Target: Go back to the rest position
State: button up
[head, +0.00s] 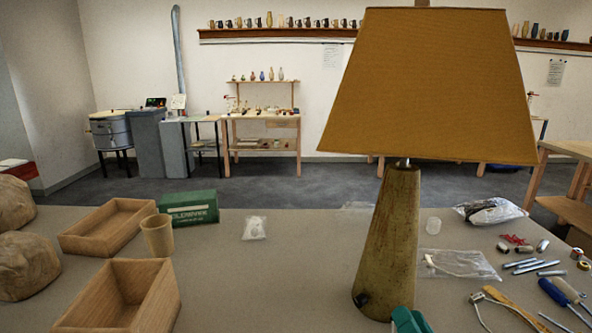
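A lamp with a mustard-yellow shade (430,85) and a tapered, mottled brown-green base (392,235) stands upright on the grey worktable (280,285), right of centre. A short metal stem shows between shade and base. A small dark spot or fitting sits low on the base's left side. My gripper and arm are not in this view.
Two wooden boxes (118,302) (108,226), a beaker (158,236), a green carton (188,207) and clay-like lumps (27,263) stand at left. Tools and metal tubes (530,266) lie at right. A teal object (410,321) is cut off at the front. The table's middle is mostly clear.

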jog(key=s+d+f+n+g, duration=0.1)
jog(key=s+f+g, duration=0.1)
jog(key=f, duration=0.3)
jog(key=s+d+f+n+g+h, duration=0.1)
jog(key=s+d+f+g, duration=0.1)
jog(key=f, duration=0.3)
jog(key=s+d+f+n+g+h, duration=0.1)
jog(key=s+f+g, duration=0.2)
jog(key=f+g, duration=0.1)
jog(key=shift+d+f, duration=0.25)
jog(key=shift+f, duration=0.6)
jog(key=s+d+f+n+g+h, duration=0.1)
jog(key=s+f+g, duration=0.4)
jog(key=s, duration=0.5)
jog(key=s+d+f+g+h, duration=0.1)
jog(key=s+d+f+g, duration=0.3)
jog(key=s+f, duration=0.4)
jog(key=s+g, duration=0.1)
jog(key=s, duration=0.2)
jog(key=shift+s+f+n+g, duration=0.15)
jog(key=shift+s+n+g, duration=0.1)
jog(key=shift+n+g, duration=0.15)
